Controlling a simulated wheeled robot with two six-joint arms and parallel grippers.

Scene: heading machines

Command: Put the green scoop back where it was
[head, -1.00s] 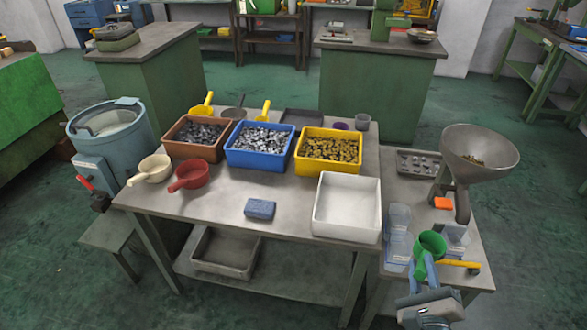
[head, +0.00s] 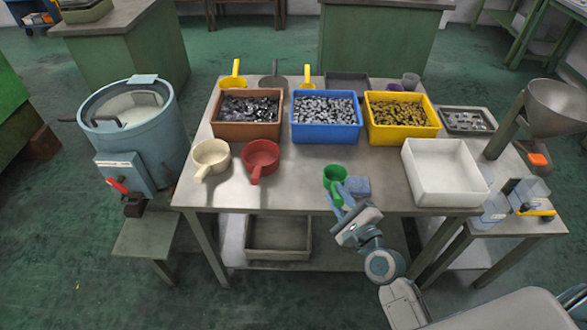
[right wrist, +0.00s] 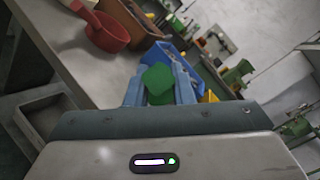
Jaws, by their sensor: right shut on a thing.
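The green scoop (head: 335,178) is in my right gripper (head: 345,196), whose blue fingers are shut on it, over the front part of the table. In the right wrist view the scoop (right wrist: 157,82) shows as a green shape between the two fingers. A cream scoop (head: 210,157) and a red scoop (head: 261,158) sit on the table to the left, in front of the brown bin. My left gripper is not in view.
Brown (head: 246,132), blue (head: 326,134) and yellow (head: 402,133) bins of small parts stand behind. A white tray (head: 446,190) stands to the right. The tabletop between red scoop and gripper is clear.

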